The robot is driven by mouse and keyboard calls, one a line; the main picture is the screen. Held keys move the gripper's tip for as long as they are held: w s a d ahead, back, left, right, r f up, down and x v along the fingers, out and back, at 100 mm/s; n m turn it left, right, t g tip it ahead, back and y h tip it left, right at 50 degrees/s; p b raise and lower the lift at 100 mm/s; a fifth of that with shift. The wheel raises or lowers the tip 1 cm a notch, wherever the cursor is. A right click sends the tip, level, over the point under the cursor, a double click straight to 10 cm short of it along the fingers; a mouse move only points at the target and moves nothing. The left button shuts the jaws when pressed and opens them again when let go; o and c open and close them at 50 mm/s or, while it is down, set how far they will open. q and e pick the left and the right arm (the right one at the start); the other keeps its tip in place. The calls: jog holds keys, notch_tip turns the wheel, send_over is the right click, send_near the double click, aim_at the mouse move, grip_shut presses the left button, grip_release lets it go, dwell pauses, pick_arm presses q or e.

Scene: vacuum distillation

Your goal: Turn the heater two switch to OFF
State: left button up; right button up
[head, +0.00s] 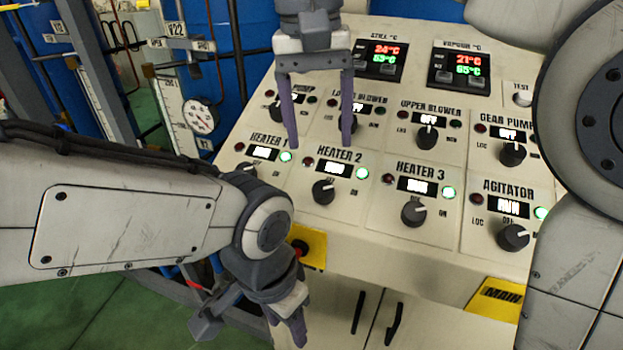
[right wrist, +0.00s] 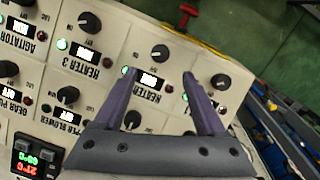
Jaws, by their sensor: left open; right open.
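The heater 2 switch (head: 323,191) is a black knob with a white pointer mark turned to the upper right, toward ON. Above it are the HEATER 2 label, a lit display (head: 333,168) and a lit green lamp (head: 362,173). My right gripper (head: 319,143) is open and empty, pointing down above the heater 2 section. In the right wrist view the heater 2 knob (right wrist: 160,53) appears beyond and between the spread fingertips (right wrist: 158,75), apart from them. My left gripper (head: 252,330) is open and empty, low in front of the panel.
The heater 1 knob (head: 246,168) and heater 3 knob (head: 413,213) flank it. The blower knobs (head: 348,125) sit behind, close to my right fingers. A red button (head: 300,248) on a yellow plate projects from the panel front near my left arm.

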aim_at(323, 186)
jog(key=f, duration=0.6)
jog(key=f+b, duration=0.1)
jog(key=f, duration=0.2)
jog(key=shift+d, duration=0.4)
jog(key=shift+r, duration=0.1)
grip_shut()
